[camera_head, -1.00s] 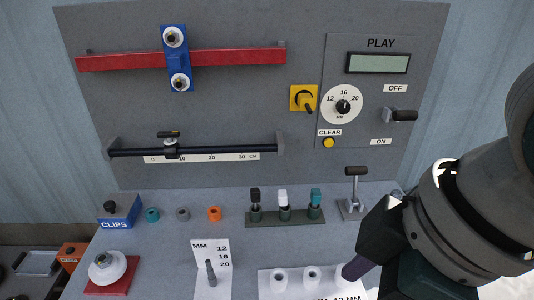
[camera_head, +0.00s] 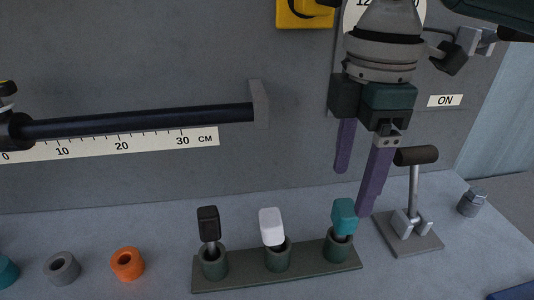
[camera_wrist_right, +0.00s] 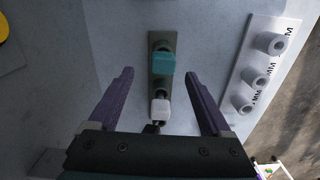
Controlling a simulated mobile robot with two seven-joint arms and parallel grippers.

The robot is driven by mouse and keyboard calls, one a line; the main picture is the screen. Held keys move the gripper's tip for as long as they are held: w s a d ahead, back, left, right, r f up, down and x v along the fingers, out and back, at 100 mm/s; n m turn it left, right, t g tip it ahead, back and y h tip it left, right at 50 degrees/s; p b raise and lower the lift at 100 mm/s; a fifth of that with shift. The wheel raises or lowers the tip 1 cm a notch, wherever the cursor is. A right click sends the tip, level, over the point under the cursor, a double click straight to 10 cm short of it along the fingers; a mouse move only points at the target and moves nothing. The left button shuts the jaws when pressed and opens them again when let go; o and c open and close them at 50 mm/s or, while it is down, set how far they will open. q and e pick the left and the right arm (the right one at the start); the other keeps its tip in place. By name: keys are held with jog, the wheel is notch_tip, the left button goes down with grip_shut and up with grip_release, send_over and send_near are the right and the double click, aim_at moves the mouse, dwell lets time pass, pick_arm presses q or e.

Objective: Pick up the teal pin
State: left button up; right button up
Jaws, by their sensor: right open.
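The teal pin (camera_head: 344,214) stands in the right-hand cup of a dark green rack (camera_head: 308,267). A white pin (camera_head: 271,226) and a black pin (camera_head: 208,223) stand in the other cups. My right gripper (camera_head: 352,192) is open and empty, its purple fingers pointing down above and behind the teal pin; one fingertip appears close to the pin's right side. In the right wrist view the teal pin (camera_wrist_right: 163,63) lies beyond and between the open fingertips, with the white pin (camera_wrist_right: 161,108) nearer the palm. My left gripper is not in view.
A lever (camera_head: 413,190) on a grey base stands just right of the rack. Behind is the upright panel with a dark rail (camera_head: 140,123). Orange (camera_head: 127,264) and grey (camera_head: 62,268) rings lie left.

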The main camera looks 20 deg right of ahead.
aim_at(348, 207)
jog(key=f, duration=0.6)
jog(key=shift+s+a+f, duration=0.1)
jog(key=shift+s+f, duration=0.2)
grip_shut()
dwell(0.4)
